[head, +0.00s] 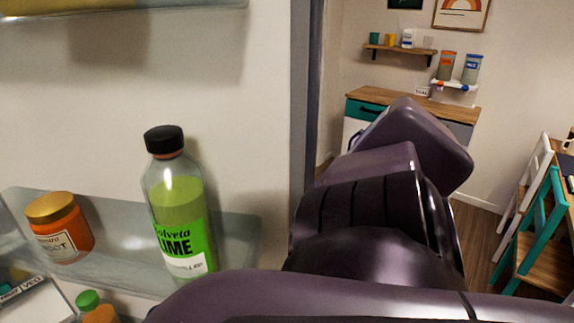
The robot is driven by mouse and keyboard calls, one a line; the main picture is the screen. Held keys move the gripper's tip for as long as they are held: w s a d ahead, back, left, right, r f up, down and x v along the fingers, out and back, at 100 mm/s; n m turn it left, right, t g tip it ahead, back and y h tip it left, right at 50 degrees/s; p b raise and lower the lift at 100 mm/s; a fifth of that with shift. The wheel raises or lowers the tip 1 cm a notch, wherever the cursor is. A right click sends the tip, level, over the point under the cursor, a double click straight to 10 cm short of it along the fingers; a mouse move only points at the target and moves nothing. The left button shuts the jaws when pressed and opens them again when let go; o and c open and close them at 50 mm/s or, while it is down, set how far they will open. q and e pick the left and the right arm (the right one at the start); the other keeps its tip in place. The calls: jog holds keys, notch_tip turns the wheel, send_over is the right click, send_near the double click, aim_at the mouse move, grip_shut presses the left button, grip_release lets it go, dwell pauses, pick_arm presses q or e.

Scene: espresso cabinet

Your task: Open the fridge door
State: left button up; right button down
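The fridge door (245,120) fills the left half of the head view. Its pale inner face is towards me, so it stands open; how far cannot be judged. Its grey vertical edge (301,90) runs down near the middle of the picture. A dark purple arm of mine crosses the lower middle and right, covering the lower part of this edge. I cannot tell whether it touches the door. No gripper fingertips show. The fridge's body and the door handle are not visible.
A clear door shelf (236,240) holds a green lime bottle (178,205) and an orange jar (60,228). Another bottle (98,310) shows below. Beyond are a wooden-topped cabinet (368,102), a wall shelf (395,49) and a teal chair (535,230).

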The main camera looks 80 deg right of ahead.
jog(key=shift+s, duration=0.15)
jog(key=c, duration=1.2)
grip_release()
jog(key=shift+s+d, duration=0.1)
jog(key=shift+c, duration=0.2)
jog(key=shift+d, duration=0.1)
